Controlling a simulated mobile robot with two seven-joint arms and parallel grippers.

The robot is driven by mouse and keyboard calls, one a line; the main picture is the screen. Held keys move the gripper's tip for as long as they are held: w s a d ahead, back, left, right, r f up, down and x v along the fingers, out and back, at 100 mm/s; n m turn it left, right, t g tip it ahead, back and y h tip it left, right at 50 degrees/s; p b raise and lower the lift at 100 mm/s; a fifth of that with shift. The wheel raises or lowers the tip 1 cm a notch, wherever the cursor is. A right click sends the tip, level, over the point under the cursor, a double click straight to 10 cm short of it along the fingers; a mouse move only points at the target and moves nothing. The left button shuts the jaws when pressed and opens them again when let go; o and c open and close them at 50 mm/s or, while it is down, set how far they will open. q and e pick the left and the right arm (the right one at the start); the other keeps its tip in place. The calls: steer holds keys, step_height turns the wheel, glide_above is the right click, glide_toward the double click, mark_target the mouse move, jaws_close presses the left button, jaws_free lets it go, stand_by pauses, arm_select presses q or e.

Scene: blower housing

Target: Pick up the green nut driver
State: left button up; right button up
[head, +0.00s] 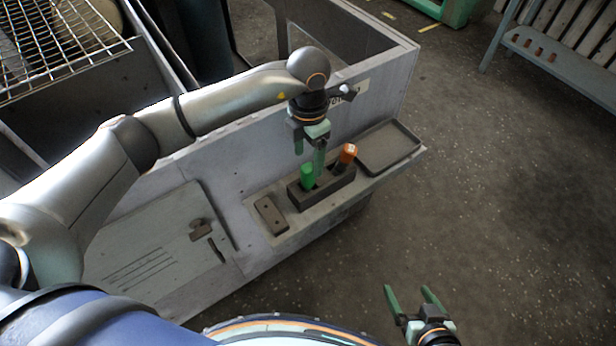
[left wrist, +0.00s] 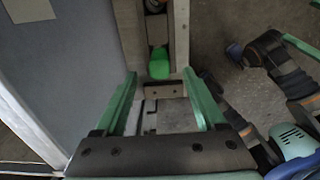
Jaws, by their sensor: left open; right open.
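The green nut driver (head: 307,176) stands in a dark holder block (head: 323,192) on the ledge of the grey housing, with only its green handle showing. My left gripper (head: 309,160) is open and empty just above and behind the handle, fingers pointing down. In the left wrist view the green handle (left wrist: 158,64) shows between and a little beyond the open fingertips (left wrist: 160,74); I see no contact. My right gripper (head: 409,290) is open and empty, low at the lower right over the floor.
An orange-handled driver (head: 348,153) stands in the same holder, close to the right of the green one. An empty dark tray (head: 390,148) lies further right on the ledge. A small dark block (head: 270,214) lies left of the holder. The housing wall rises behind.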

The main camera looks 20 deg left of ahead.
mark_target(308, 167)
arm_select(q)
step_height(308, 167, down, 6)
steer(key=shift+f+b, duration=0.25)
steer(key=shift+b, duration=0.05)
steer(key=shift+c, duration=0.2)
steer(key=shift+a, duration=0.1)
jaws_close()
stand_by(0.4)
